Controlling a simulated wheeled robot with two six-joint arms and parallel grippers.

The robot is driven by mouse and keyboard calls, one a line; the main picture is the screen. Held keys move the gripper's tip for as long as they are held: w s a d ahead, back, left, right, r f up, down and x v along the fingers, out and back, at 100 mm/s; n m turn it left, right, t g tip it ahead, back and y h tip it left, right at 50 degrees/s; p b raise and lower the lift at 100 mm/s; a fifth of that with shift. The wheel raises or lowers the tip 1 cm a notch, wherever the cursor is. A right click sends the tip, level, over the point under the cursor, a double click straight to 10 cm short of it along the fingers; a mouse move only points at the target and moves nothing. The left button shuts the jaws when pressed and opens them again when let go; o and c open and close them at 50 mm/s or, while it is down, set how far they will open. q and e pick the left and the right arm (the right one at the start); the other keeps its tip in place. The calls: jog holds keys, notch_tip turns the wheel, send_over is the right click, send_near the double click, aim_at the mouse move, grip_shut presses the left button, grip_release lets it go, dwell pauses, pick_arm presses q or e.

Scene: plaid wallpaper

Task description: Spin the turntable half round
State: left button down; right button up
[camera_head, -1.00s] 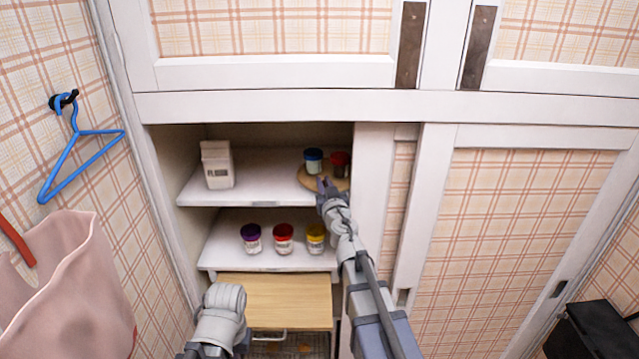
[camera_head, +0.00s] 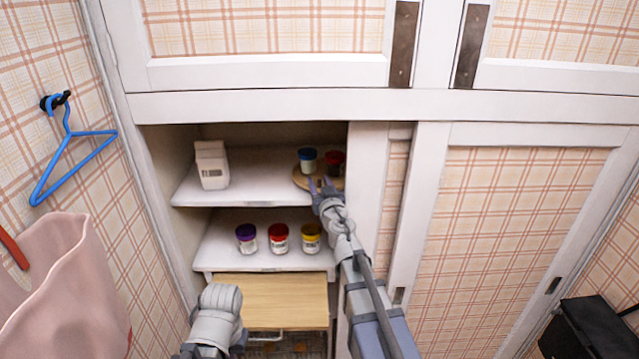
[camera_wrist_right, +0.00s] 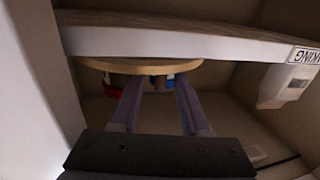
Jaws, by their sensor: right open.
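The turntable (camera_head: 300,178) is a round wooden disc at the right end of the upper cupboard shelf. A blue-lidded jar (camera_head: 307,160) and a red-lidded jar (camera_head: 334,162) stand on it. My right gripper (camera_head: 320,184) is open at the disc's front edge, and its fingers hide part of that edge. In the right wrist view, which looks upside down, the open fingers (camera_wrist_right: 159,84) reach toward the turntable (camera_wrist_right: 135,67). I cannot tell whether they touch it. Of my left arm only links show at the bottom; its gripper is out of view.
A white carton (camera_head: 211,166) stands at the left of the upper shelf. Several jars, including a yellow-lidded one (camera_head: 311,237), stand on the lower shelf (camera_head: 265,262). The cupboard's white upright (camera_head: 365,180) is close to the right of my right gripper.

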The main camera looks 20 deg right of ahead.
jog(key=s, duration=0.7)
jog(key=shift+s+a, duration=0.3)
jog(key=shift+s, duration=0.05)
jog(key=shift+w+a, duration=0.1)
jog(key=shift+w, duration=0.2)
jog(key=shift+c, duration=1.4)
jog(key=w+a+n+h, duration=0.2)
jog(key=w+a+n+g+h, duration=0.1)
jog(key=w+a+n+h, duration=0.1)
jog(key=n+h, duration=0.1)
grip_shut()
jog(key=s+a+n+g+h, duration=0.1)
jog(key=a+n+g+h, duration=0.2)
jog(key=a+n+h, duration=0.2)
jog(key=shift+a+n, duration=0.5)
jog(key=shift+a, duration=0.2)
